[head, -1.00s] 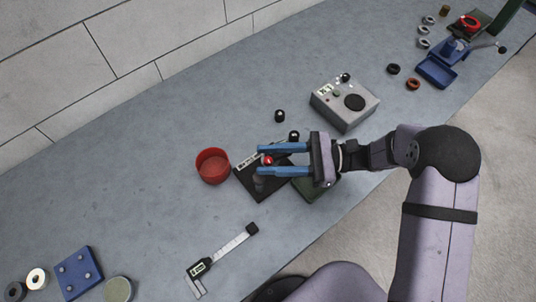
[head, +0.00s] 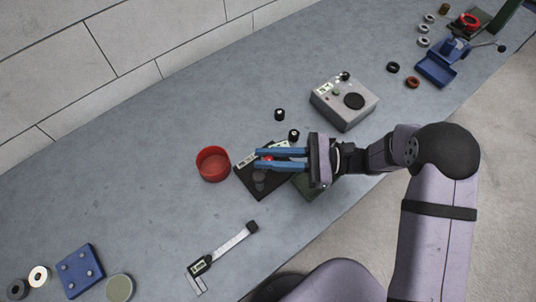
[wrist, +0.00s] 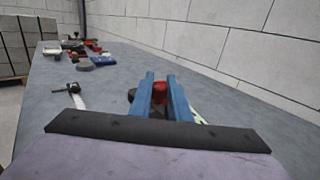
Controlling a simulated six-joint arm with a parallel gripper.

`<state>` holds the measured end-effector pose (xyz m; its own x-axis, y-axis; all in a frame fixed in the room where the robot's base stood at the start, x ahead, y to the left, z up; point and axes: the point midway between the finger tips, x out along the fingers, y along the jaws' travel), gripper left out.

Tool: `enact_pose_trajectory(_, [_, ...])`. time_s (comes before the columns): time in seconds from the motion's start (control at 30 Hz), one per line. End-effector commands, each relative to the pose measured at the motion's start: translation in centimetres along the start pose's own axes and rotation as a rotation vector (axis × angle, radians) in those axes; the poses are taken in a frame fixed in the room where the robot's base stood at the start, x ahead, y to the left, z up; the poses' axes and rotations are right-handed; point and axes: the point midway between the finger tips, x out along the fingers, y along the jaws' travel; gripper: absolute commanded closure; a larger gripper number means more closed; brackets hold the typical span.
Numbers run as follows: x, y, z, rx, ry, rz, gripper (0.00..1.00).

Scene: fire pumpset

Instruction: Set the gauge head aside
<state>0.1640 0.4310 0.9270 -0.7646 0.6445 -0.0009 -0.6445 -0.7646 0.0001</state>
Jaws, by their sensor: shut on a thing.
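Whether the piece still touches the plate is unclear.
A red bowl (head: 213,164) stands just left of the plate. Two small black knobs (head: 280,115) are behind. A grey control box (head: 344,103) is at right. A caliper (head: 222,254) lies in front, a blue block (head: 80,271) at far left. The bench left of the bowl is clear.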

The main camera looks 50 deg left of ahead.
Motion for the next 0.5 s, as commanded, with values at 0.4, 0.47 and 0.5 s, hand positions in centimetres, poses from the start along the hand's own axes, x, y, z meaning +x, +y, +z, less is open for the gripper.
enact_pose_trajectory(0.4, [-0.8, 0.9, 0.1, 0.007, 0.000, -0.281, 1.00])
enact_pose_trajectory(0.47, [-0.9, 1.1, 0.1, 0.007, 0.000, -0.326, 1.00])
enact_pose_trajectory(0.5, [-1.0, 1.2, 0.1, 0.006, 0.000, -0.356, 1.00])
